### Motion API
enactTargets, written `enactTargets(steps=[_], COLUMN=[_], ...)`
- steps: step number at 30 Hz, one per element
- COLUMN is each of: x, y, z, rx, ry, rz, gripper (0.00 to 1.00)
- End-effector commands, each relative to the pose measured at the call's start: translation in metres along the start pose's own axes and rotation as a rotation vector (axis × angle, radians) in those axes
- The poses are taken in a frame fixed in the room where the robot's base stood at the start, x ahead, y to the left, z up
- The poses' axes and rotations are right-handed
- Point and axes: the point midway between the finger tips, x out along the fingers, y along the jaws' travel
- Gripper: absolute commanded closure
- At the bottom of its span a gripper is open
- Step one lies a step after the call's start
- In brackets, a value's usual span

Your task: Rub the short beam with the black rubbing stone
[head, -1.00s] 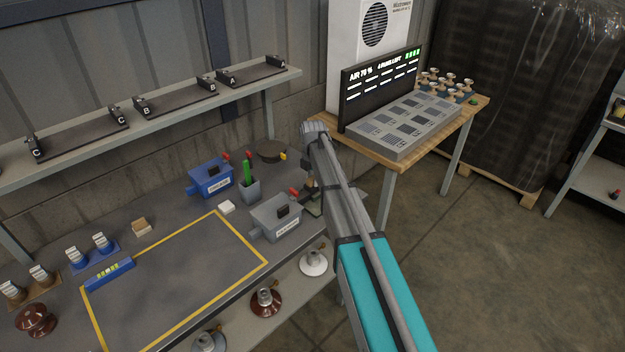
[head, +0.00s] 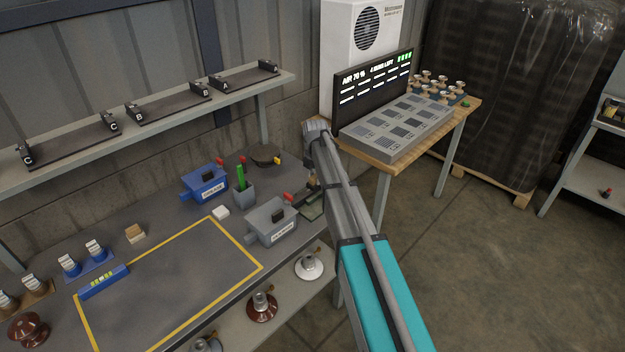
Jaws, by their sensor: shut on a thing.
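My gripper (head: 310,190) is at the right end of the grey bench, mostly hidden behind my arm, just right of the grey box. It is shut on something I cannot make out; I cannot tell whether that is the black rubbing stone. Three dark beam-like pieces with end blocks lie on the wall shelf: C (head: 68,140), B (head: 168,105) and A (head: 244,78).
A yellow-outlined area (head: 255,267) on the bench is empty. Insulators (head: 262,306) sit below the bench edge. A wooden table (head: 378,155) with a screen stands to the right.

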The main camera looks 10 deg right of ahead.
Motion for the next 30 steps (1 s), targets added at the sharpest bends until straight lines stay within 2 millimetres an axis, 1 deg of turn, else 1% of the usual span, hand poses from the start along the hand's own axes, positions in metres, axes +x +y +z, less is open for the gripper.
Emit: enactTargets(steps=[8,12,22,30], x=[0.000,0.004,0.003,0.003], y=[0.000,0.000,0.000,-0.001], z=[0.000,0.000,-0.001,-0.015], rx=[0.000,0.000,-0.001,-0.002], ry=[0.000,0.000,0.000,0.001], rz=[0.000,0.000,-0.001,-0.001], gripper=[1.00,1.00,1.00,1.00])
